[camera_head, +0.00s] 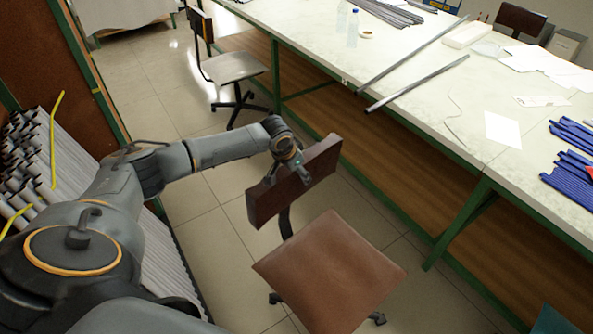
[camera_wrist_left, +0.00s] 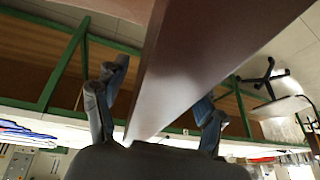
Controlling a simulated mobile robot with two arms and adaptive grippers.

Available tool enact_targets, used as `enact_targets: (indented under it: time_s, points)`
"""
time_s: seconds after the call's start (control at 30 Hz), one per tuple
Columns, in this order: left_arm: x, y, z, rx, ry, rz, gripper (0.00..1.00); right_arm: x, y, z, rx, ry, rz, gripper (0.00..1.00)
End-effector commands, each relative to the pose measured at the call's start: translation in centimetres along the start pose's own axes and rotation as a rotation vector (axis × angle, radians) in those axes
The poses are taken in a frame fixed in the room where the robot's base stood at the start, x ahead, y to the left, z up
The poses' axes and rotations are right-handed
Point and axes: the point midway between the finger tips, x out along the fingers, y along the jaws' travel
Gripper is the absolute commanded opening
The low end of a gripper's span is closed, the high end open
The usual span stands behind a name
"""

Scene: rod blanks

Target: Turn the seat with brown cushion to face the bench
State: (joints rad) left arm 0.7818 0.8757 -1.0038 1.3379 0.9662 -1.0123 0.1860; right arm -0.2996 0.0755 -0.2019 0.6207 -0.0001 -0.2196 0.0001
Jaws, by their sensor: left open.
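The seat with the brown cushion (camera_head: 330,270) stands on the tiled floor at lower middle in the head view. Its dark brown backrest (camera_head: 322,168) rises on the far side, and the cushion extends from it toward the bottom of the picture. The bench (camera_head: 440,110) runs along the right. My left gripper (camera_head: 287,168) is at the top of the backrest. In the left wrist view its fingers are spread, one on each side of the backrest panel (camera_wrist_left: 185,70). I cannot tell whether either finger touches it. My right gripper is not in view.
Another seat (camera_head: 233,68) stands farther back beside the bench. A rack of grey rods (camera_head: 60,170) is at the left. Metal bars (camera_head: 415,82), papers and blue rods (camera_head: 570,170) lie on the bench. Some floor is free between rack and seat.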

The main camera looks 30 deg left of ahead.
Motion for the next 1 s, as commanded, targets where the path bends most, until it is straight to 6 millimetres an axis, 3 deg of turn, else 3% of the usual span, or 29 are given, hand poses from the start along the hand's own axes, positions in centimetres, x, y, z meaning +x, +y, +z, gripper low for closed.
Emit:
enact_targets:
  time_s: [0.33,0.7,1.0]
  points:
    - [0.44,0.01,-0.02,0.001,0.001,0.000,0.70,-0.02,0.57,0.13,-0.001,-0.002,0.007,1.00]
    - [0.42,0.01,0.00,0.000,0.000,0.000,0.00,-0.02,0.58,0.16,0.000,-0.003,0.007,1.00]
    - [0.44,0.76,-0.44,-0.013,-0.002,-0.004,0.00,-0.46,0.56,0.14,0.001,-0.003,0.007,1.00]
